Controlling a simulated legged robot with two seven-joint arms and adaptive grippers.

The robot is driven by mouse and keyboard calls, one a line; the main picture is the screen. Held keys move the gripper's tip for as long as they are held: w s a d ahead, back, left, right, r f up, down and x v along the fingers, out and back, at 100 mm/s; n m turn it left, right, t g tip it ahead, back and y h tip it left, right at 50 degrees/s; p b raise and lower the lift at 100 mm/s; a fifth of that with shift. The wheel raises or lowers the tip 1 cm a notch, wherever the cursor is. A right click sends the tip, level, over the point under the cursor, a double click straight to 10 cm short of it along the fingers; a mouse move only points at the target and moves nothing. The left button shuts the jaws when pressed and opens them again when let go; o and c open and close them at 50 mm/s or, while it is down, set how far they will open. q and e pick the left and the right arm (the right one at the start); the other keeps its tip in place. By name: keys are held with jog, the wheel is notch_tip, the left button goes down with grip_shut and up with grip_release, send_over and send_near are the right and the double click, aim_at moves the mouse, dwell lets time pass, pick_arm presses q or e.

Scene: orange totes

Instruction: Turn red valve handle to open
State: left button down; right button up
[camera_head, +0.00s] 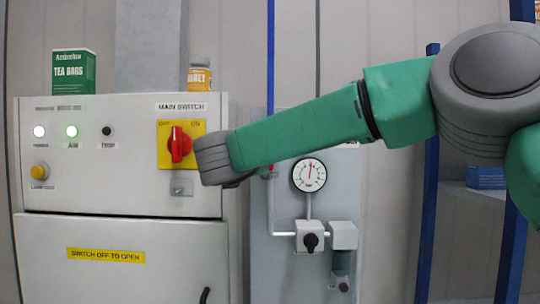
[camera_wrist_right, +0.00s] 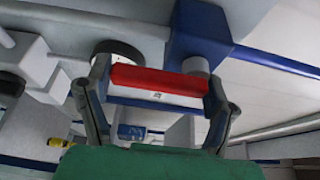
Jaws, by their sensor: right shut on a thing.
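The red valve handle (camera_wrist_right: 158,80) shows large in the right wrist view as a red bar with a pale lower face. My right gripper (camera_wrist_right: 159,74) has a dark finger at each end of this bar and is shut on it. My green and grey right arm reaches in from the right there and hides most of the gripper. My left gripper is in neither view.
A grey cabinet (camera_head: 90,190) with a red main switch (camera_head: 180,144) stands left of my right wrist. A tea box (camera_head: 74,71) and a yellow-labelled jar (camera_head: 199,75) stand on it. A pressure gauge (camera_head: 309,175) and a black knob (camera_head: 311,242) are on the panel below my forearm.

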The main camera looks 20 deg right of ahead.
jog(key=shift+d+f, duration=0.1)
jog(key=o, duration=1.5)
jog(key=shift+o, duration=0.6)
jog(key=shift+d, duration=0.15)
jog(key=v, duration=1.2)
jog(key=shift+w, duration=0.1)
